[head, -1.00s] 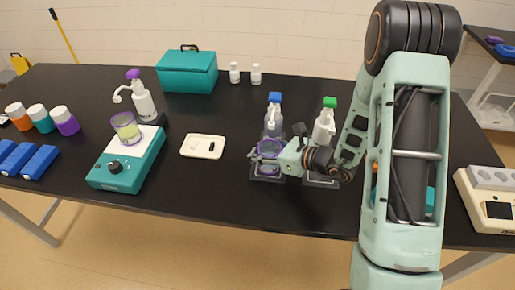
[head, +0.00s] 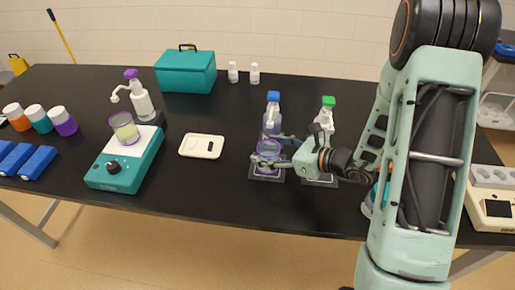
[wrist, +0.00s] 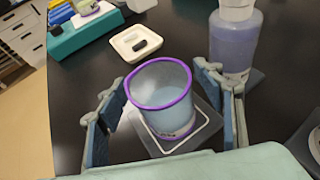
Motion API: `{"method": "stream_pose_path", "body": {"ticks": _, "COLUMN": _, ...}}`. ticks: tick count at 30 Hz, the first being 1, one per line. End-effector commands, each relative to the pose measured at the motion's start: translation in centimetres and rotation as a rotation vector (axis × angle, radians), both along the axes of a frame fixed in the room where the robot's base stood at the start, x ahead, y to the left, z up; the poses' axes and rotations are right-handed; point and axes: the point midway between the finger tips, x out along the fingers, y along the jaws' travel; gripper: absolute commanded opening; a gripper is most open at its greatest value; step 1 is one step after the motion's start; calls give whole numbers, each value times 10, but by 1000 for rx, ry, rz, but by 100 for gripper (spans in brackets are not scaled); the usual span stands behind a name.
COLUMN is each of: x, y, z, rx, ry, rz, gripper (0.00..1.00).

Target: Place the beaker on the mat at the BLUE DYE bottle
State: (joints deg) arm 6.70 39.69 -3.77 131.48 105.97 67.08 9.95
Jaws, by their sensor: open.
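The beaker (head: 267,153), clear with a purple rim, stands upright on the dark mat (head: 267,178) in front of the blue-capped bottle (head: 273,112). In the wrist view the beaker (wrist: 160,92) holds pale bluish liquid, and its base is inside the white outline on the mat (wrist: 201,138). The bottle (wrist: 235,42) stands just behind it; its label is not readable. My gripper (head: 277,150) is open, with one finger on each side of the beaker. The wrist view shows gaps between the fingers and the beaker (wrist: 165,100).
A green-capped bottle (head: 327,115) with its own mat stands right of the blue-capped one. A white tray (head: 202,146) lies to the left. A teal stirrer (head: 115,175) farther left carries another purple-rimmed beaker (head: 125,128). The table front between them is clear.

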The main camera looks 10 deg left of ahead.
Motion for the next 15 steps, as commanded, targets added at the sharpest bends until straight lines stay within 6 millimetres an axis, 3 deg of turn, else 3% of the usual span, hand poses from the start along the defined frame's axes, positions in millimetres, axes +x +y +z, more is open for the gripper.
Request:
{"method": "stream_pose_path", "body": {"ticks": 6, "x": -20, "y": -38, "z": 17, "rx": 0, "ry": -2, "rz": -4, "gripper": 62}}
{"method": "stream_pose_path", "body": {"ticks": 15, "x": -33, "y": -59, "z": 28, "rx": 0, "ry": 1, "rz": 0, "gripper": 62}}
